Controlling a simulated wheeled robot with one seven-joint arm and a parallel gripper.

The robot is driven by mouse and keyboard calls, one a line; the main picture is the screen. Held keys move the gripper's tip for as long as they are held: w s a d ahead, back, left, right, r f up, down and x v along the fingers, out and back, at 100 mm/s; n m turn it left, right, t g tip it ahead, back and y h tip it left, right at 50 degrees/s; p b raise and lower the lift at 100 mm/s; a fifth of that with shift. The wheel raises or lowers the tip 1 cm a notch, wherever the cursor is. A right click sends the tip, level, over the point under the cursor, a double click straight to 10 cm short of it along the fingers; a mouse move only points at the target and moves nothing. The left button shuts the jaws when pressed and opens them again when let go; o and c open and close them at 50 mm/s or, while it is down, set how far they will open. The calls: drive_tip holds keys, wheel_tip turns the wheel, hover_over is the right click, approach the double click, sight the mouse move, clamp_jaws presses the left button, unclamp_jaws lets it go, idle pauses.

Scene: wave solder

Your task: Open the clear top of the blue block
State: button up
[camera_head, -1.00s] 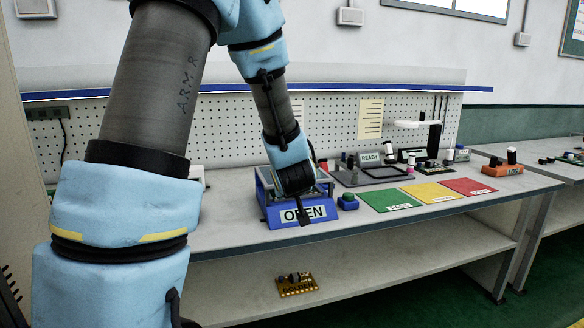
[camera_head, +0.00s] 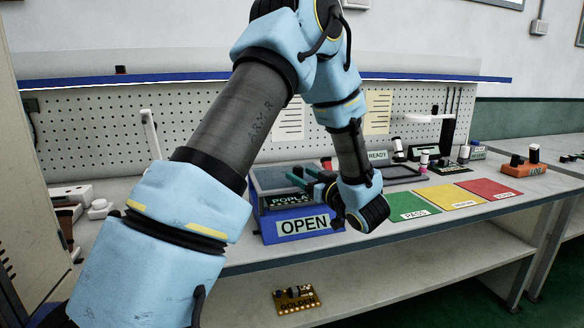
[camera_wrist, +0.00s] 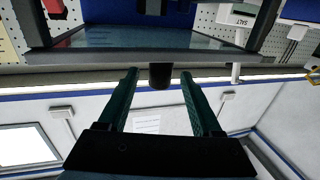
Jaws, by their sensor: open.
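The blue block (camera_head: 268,228) stands on the bench with an "OPEN" label on its front. Its clear top (camera_head: 278,178), a grey-framed see-through panel, is on its upper side; in the wrist view the panel (camera_wrist: 115,40) spans the upper part. My gripper (camera_head: 294,176) is at the block's front right, its green fingers pointing left across the top. It is open and holds nothing. In the wrist view a dark cylindrical knob (camera_wrist: 160,77) shows at the panel's edge, between the tips of my gripper (camera_wrist: 158,72); contact cannot be told. My wrist hides the block's right part.
Green (camera_head: 410,206), yellow (camera_head: 447,195) and red (camera_head: 488,189) mats lie to the right. A "READY" sign (camera_head: 377,156) and small parts stand behind them. A gold board (camera_head: 296,299) lies on the lower shelf. The pegboard wall (camera_head: 215,120) closes the back.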

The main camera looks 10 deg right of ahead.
drive_tip(key=shift+p+x, duration=0.5)
drive_tip(key=shift+x, duration=2.25)
drive_tip(key=shift+c, duration=0.3)
clamp_jaws()
